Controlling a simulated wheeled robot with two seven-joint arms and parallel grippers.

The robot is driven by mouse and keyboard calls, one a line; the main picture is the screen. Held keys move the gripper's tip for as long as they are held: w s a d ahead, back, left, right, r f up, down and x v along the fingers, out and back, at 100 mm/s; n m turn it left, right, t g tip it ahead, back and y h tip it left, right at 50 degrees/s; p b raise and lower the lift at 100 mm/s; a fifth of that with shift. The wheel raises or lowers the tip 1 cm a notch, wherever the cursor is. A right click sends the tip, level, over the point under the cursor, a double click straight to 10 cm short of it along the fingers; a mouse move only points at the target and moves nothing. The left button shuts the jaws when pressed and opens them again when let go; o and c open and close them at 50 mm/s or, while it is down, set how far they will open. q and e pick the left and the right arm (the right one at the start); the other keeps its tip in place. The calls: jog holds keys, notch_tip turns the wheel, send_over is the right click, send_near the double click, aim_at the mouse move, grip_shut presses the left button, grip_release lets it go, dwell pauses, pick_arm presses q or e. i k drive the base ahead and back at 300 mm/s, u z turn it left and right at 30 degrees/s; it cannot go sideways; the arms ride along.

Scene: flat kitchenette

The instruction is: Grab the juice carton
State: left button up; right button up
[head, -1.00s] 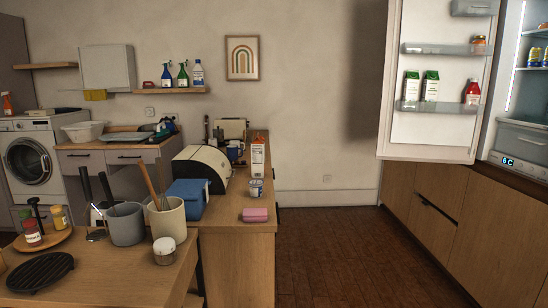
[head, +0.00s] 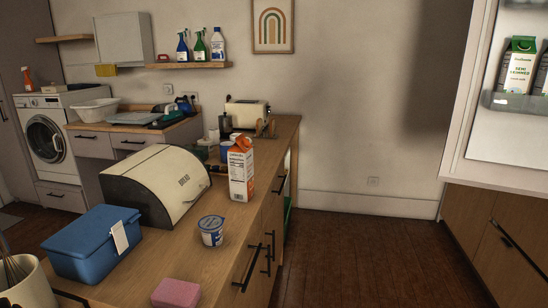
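An orange and white juice carton (head: 241,174) stands upright on the wooden counter (head: 213,262) in the head view, near the counter's right edge. It is just right of the cream bread bin. Nothing covers its front. Neither of my grippers shows in the head view.
A yogurt cup (head: 211,231), a pink sponge (head: 176,293) and a blue box (head: 92,243) stand nearer on the counter. The bread bin (head: 155,185) and a toaster (head: 254,116) are around the carton. Milk cartons (head: 517,65) stand in the open fridge door (head: 508,128). The floor (head: 352,250) right of the counter is clear.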

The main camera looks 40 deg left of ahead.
aim_at(240, 156)
jog(key=i, duration=1.85)
jog(key=u, duration=3.7)
